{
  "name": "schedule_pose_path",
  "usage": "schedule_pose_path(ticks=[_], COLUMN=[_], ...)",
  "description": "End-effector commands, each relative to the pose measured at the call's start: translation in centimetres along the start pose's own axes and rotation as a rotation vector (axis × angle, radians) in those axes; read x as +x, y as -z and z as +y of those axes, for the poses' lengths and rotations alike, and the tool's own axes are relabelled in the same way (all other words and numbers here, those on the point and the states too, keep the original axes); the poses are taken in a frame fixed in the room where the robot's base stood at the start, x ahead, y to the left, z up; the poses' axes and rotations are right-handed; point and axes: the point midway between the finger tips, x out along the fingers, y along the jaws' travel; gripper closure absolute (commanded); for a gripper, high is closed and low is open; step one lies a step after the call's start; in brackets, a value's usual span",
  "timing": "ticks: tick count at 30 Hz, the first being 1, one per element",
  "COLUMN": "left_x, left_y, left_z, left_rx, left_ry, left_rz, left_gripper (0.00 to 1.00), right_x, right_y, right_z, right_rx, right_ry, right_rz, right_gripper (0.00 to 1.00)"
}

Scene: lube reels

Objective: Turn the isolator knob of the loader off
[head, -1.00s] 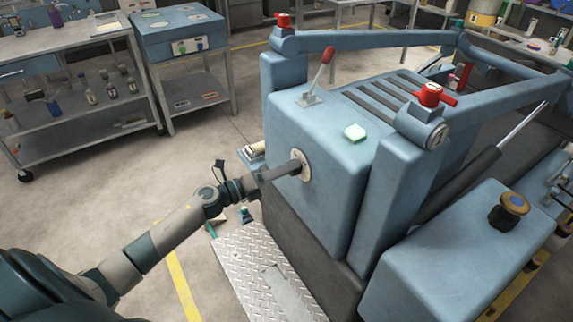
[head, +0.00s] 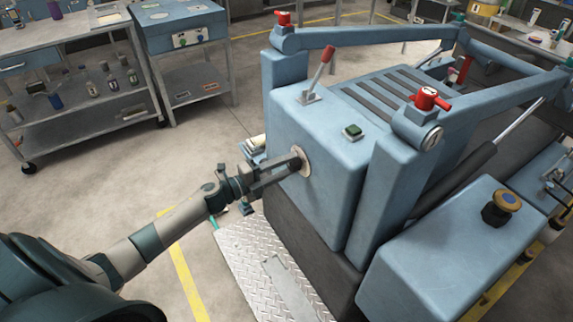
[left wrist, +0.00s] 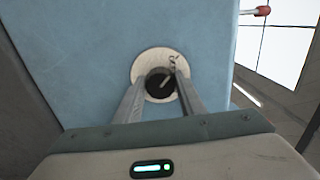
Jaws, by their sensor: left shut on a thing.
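The isolator knob (left wrist: 160,84) is black with a pale pointer line and sits on a round cream plate (left wrist: 146,66) on the loader's blue side. In the head view the same plate (head: 307,168) shows at the end of my left arm, with the knob hidden by the fingers. My left gripper (head: 298,158) is shut on the knob, with one finger on each side of it in the left wrist view. My right gripper is not in view.
A red-tipped lever (head: 318,75) and a red valve handle (head: 430,99) stand on top of the loader. A tread plate step (head: 245,245) is below my left arm.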

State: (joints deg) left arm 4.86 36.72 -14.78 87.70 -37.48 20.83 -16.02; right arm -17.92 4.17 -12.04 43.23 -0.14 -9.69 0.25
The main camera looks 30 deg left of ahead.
Motion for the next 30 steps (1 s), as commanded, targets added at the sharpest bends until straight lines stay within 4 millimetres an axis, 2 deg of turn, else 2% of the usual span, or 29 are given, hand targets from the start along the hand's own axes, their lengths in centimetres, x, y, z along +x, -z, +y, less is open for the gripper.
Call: schedule_pose_path(ticks=[10, 11, 12, 13, 23, 30], left_x=[0.0, 0.0, 0.0, 0.0, -0.1, -1.4], left_y=[0.0, 0.0, 0.0, 0.0, 0.0, 0.0], left_z=[0.1, 0.1, 0.1, 0.1, 0.0, 0.2], left_rx=[-0.007, -0.007, -0.007, -0.007, -0.005, -0.005], left_ry=[-0.001, -0.001, -0.001, -0.001, 0.000, -0.002], left_rz=[-0.001, -0.001, -0.001, -0.001, 0.000, -0.001], left_gripper=[0.86, 0.59, 0.49, 0.45, 0.45, 0.45], right_x=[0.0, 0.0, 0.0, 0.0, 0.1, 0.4], right_y=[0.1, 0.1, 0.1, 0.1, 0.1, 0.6], right_z=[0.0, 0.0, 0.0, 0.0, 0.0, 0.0], right_rx=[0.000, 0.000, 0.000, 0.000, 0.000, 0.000], right_ry=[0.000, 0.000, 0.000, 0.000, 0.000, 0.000], right_rz=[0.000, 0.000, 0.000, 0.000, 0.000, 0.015], right_gripper=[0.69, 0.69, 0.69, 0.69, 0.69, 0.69])
